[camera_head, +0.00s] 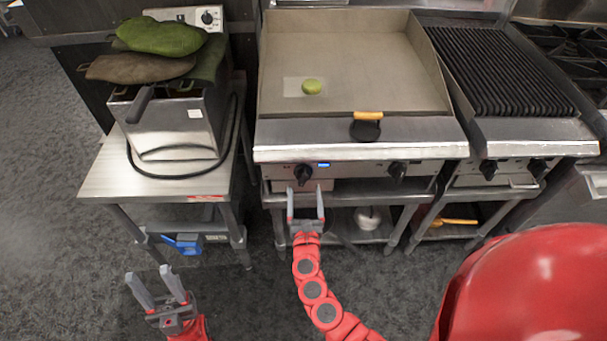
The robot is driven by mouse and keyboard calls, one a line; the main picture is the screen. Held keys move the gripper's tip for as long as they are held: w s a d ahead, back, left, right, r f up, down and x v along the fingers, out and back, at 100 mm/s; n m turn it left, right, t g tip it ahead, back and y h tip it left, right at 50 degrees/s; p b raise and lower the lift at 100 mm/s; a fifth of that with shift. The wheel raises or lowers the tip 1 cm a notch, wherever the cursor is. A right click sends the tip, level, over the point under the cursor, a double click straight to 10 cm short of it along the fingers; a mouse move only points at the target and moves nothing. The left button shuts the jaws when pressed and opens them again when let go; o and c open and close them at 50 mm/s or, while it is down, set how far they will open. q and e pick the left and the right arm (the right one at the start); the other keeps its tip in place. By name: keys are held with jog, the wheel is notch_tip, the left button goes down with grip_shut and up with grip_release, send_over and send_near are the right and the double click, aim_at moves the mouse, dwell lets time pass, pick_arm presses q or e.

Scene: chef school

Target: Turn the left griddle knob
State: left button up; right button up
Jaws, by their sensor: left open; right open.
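The griddle (350,60) stands at the upper middle, with black knobs on its front panel. Its left knob (303,173) is on the panel's left part, and its right knob (398,170) is further right. My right gripper (306,196) is open and empty, its fingers pointing at the griddle front just below the left knob. Its fingertips look close to the knob; I cannot tell whether they touch it. My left gripper (158,284) is open and empty, low over the floor at the lower left, well away from the griddle.
A fryer (172,125) stands on a steel table at left. A ribbed grill (500,75) adjoins at right. Floor (70,270) at lower left is clear.

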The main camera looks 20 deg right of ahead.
aim_at(303, 182)
jog(key=x, duration=0.8)
jog(key=shift+f, duration=0.1)
jog(key=shift+a, duration=0.1)
jog(key=c, duration=1.1)
